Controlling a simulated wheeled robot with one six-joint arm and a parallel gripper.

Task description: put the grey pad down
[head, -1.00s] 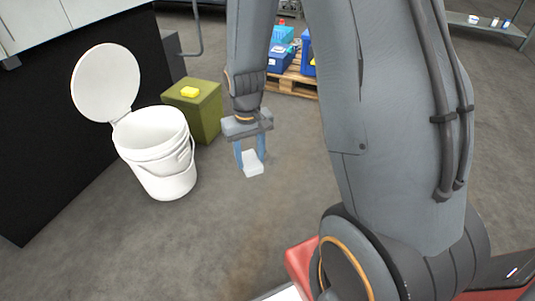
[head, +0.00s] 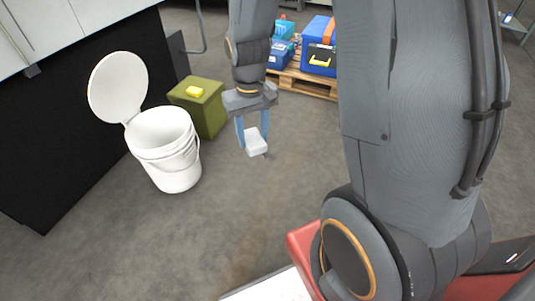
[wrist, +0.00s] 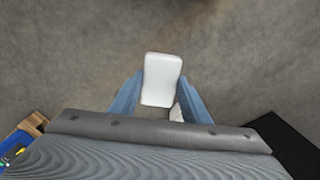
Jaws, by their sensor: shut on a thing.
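The light grey, nearly white pad (head: 256,142) is a small block held between the blue fingers of my gripper (head: 253,131). My gripper is shut on it and holds it above the bare floor, right of the white bucket.
A white bucket (head: 172,168) stands at the left with its lid (head: 118,88) open. A green box (head: 207,116) behind it bears a yellow block (head: 194,92). A pallet (head: 300,83) with blue boxes (head: 318,50) stands behind. The middle floor is clear.

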